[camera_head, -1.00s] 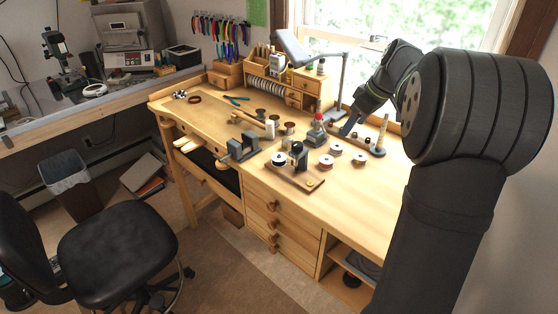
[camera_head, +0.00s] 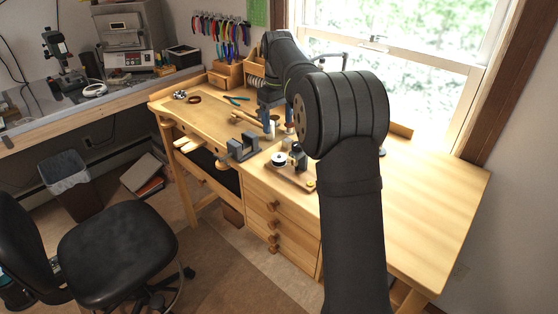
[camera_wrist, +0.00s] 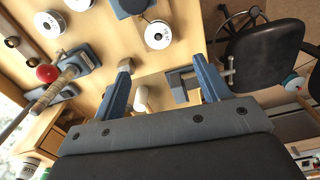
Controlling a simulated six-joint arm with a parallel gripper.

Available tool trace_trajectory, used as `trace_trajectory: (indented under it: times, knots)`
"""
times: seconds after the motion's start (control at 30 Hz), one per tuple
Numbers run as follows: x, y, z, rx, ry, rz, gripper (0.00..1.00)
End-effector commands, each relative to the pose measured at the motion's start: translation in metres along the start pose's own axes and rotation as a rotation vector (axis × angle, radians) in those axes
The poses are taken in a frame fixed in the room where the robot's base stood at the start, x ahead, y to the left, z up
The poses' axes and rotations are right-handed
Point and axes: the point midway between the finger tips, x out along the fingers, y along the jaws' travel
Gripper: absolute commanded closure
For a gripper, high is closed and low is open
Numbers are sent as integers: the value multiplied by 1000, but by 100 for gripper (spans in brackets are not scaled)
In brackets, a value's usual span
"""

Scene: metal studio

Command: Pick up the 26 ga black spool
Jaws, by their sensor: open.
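My gripper (camera_head: 277,124) is over the bench, with its blue fingers pointing down behind the vise. In the wrist view my gripper (camera_wrist: 160,63) is open with nothing between its fingertips. A spool with a white face and dark centre (camera_head: 279,159) lies at the bench front. Another white-faced spool (camera_wrist: 48,24) is at upper left, with part of a third at the top edge. Labels are too small to read, so I cannot tell which is 26 ga black.
A grey vise (camera_head: 240,149) stands at the bench's front edge, near my fingers.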

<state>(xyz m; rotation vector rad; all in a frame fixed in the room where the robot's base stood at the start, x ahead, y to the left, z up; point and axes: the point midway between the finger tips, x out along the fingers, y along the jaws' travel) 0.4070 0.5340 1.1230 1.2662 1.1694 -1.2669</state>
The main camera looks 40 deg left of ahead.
Motion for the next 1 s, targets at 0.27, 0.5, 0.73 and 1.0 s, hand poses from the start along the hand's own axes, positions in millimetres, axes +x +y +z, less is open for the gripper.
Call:
trace_trajectory:
  times: [0.27,0.5,0.73,1.0]
  knots:
    - [59,0,1,0,-2,-2,31]
    - [77,0,0,0,1,-1,31]
    - [109,3,2,0,-2,-3,31]
    - [128,3,2,0,1,0,31]
